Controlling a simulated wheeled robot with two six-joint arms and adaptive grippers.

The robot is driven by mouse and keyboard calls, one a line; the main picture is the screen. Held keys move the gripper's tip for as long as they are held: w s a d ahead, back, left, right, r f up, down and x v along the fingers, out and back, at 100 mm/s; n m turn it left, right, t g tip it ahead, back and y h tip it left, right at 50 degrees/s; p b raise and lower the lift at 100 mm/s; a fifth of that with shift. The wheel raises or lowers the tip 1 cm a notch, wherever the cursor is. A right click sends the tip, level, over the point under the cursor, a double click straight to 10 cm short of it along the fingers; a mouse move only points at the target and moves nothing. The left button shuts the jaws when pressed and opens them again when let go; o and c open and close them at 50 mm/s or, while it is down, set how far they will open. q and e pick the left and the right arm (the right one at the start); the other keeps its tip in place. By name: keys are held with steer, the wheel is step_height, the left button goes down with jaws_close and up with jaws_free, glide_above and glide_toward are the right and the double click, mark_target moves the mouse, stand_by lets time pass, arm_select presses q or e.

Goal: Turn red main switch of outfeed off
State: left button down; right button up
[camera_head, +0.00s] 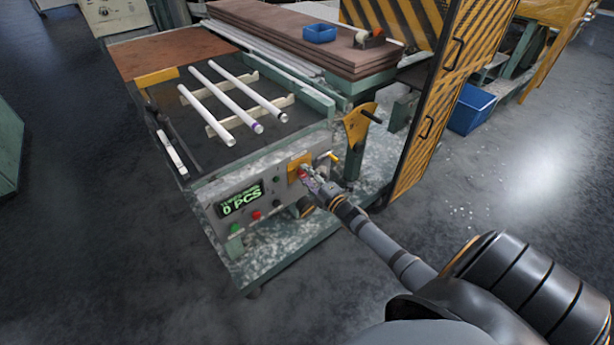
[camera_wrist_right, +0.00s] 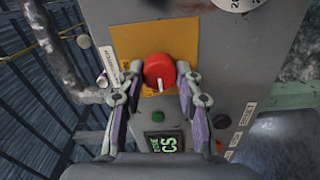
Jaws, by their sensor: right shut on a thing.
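The red main switch (camera_wrist_right: 159,71) is a round red knob with a pale pointer mark, on a yellow plate (camera_wrist_right: 181,40) of the outfeed's grey panel. In the head view the yellow plate (camera_head: 294,167) shows on the panel's right part, and the red knob (camera_head: 302,173) is mostly covered by my gripper. My right gripper (camera_wrist_right: 160,76) has one finger on each side of the knob, shut on it. In the head view the right gripper (camera_head: 307,178) reaches the panel from the lower right. My left gripper is in neither view.
The panel has a green display (camera_head: 241,200) reading 0 PCS, a green button (camera_head: 235,228) and a red button (camera_head: 256,215). White tubes (camera_head: 233,104) lie on the outfeed behind it. A yellow-black striped door (camera_head: 432,110) stands to the right.

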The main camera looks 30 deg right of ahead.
steer(key=o, duration=1.2)
steer(key=shift+c, duration=0.2)
steer(key=shift+s, duration=0.1)
steer(key=s, duration=1.1)
steer(key=shift+s+d+f, duration=0.2)
steer(key=shift+s+d, duration=0.2)
steer(key=shift+d, duration=0.05)
steer(key=s+f+m+g+h, duration=0.1)
steer(key=s+f+m+g, duration=0.3)
steer(key=f, duration=0.6)
steer(key=s+d+f+m+g+h, duration=0.1)
steer(key=s+f+m+g, duration=0.15)
steer(key=s+f, duration=0.55)
steer(key=s+f+m+g+h, duration=0.1)
steer(key=s+f+m+g, duration=0.25)
steer(key=f, duration=0.85)
steer(key=s+a+f+m+g, duration=0.3)
steer(key=s+a+f, duration=0.2)
steer(key=s, duration=0.5)
steer(key=s+a+f+m+g+p, duration=0.1)
steer(key=s+a+f+m+g, duration=0.3)
steer(key=s, duration=0.7)
step_height(320, 180, down, 3)
steer(key=shift+s+a+r+y, duration=0.2)
steer(key=shift+s+a+y, duration=0.1)
steer(key=shift+a, duration=0.7)
